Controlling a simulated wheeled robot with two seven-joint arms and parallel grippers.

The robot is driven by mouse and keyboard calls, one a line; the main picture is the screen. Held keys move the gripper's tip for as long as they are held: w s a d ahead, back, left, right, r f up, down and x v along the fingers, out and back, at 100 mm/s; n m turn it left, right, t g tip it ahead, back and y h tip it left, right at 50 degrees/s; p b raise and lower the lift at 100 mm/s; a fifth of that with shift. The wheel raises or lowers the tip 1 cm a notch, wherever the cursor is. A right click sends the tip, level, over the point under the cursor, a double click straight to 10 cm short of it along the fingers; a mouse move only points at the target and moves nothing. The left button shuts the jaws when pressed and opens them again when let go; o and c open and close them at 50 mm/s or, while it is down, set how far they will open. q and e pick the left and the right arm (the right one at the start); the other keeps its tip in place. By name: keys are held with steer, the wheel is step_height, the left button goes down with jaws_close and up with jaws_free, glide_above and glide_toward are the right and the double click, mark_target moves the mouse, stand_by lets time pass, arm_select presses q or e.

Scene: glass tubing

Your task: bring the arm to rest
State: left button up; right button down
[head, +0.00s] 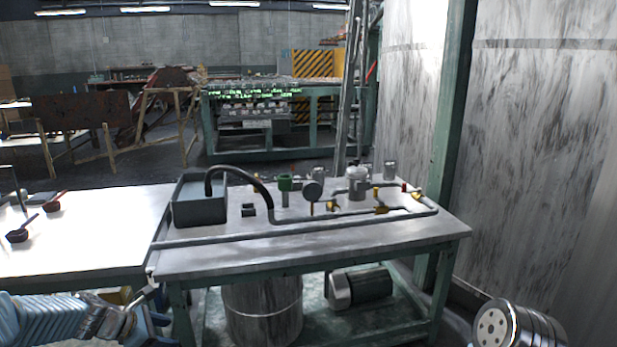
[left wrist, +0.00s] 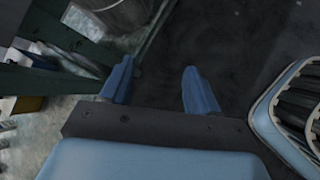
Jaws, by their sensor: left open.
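My left arm comes in from the lower left of the head view in a pale blue ribbed sleeve. My left gripper (head: 152,322) is low, in front of the tables and below the height of their tops. In the left wrist view the two blue fingers (left wrist: 158,88) stand apart with nothing between them. Below them is dark floor. My right gripper does not show in either view.
A drum (head: 262,310) and a motor-like cylinder (head: 362,288) are under the bench. Dark floor lies under my left fingers.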

arm_select(q)
steer(key=s+d+f+m+g+y, duration=0.1)
steer(key=s+d+f+m+g, duration=0.1)
steer(key=s+d+f+m, duration=0.6)
steer(key=s+d+f+m+g, duration=0.2)
steer(key=s+d+f+m, duration=0.15)
steer(key=d+f, duration=0.55)
steer(key=s+d+f+m+g, duration=0.1)
steer(key=s+d+f+m, duration=0.2)
steer(key=s+m, duration=0.2)
steer(key=s+d+f+m, duration=0.3)
steer(key=s+f+m, duration=0.1)
steer(key=s, duration=0.5)
steer(key=shift+s+d+f+m+g, duration=0.15)
steer(key=shift+s+d+m+g, duration=0.05)
steer(key=shift+d+m+g, duration=0.2)
steer(key=shift+a, duration=0.1)
